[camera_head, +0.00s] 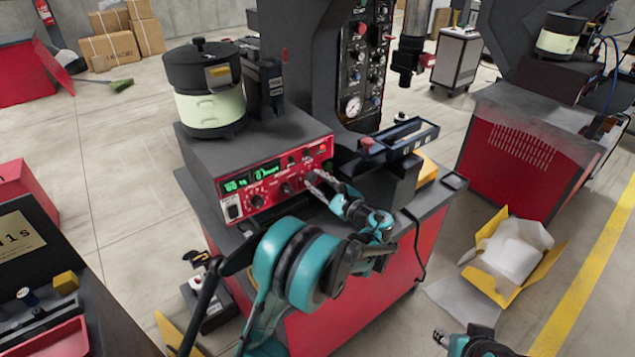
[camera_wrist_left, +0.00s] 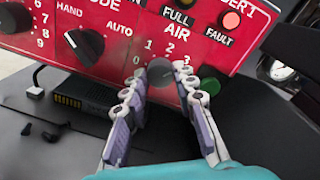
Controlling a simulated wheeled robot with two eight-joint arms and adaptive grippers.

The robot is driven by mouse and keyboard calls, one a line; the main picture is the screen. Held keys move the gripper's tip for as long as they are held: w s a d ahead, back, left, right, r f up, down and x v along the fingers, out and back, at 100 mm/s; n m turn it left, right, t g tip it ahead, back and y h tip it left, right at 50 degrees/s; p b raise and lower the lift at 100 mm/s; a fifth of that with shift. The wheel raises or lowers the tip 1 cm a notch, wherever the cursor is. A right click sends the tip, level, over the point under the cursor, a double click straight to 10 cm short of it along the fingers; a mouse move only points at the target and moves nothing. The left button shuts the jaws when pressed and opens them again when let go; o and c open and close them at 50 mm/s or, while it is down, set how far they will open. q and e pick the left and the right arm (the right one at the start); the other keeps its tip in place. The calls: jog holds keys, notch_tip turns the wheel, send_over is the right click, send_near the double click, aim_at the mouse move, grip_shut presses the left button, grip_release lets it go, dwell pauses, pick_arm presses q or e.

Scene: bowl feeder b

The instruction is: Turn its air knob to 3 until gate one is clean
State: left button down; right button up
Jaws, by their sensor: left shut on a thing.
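The red control panel (camera_head: 262,186) is on the front of the grey feeder cabinet, below the bowl feeder (camera_head: 208,88). In the left wrist view the dark round air knob (camera_wrist_left: 160,72) sits under the word AIR, with the numbers 0 to 3 around its top. I cannot tell which number it points at. My left gripper (camera_head: 318,184) is at the panel's right part; in the wrist view its fingertips (camera_wrist_left: 160,80) are closed on both sides of the knob. A part of my right gripper (camera_head: 442,337) shows at the bottom edge; its jaws are unclear. I cannot make out gate one.
Beside the air knob are a green button (camera_wrist_left: 208,80), a lit red FAULT lamp (camera_wrist_left: 230,20) and the mode knob (camera_wrist_left: 86,44). A dark tray (camera_head: 405,138) juts out right of the panel. An open yellow box (camera_head: 487,280) lies on the floor at right.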

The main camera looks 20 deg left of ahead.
pick_arm(q)
jog(key=shift+m, duration=0.4)
jog(key=c, duration=1.2)
grip_release()
jog(key=v, duration=1.2)
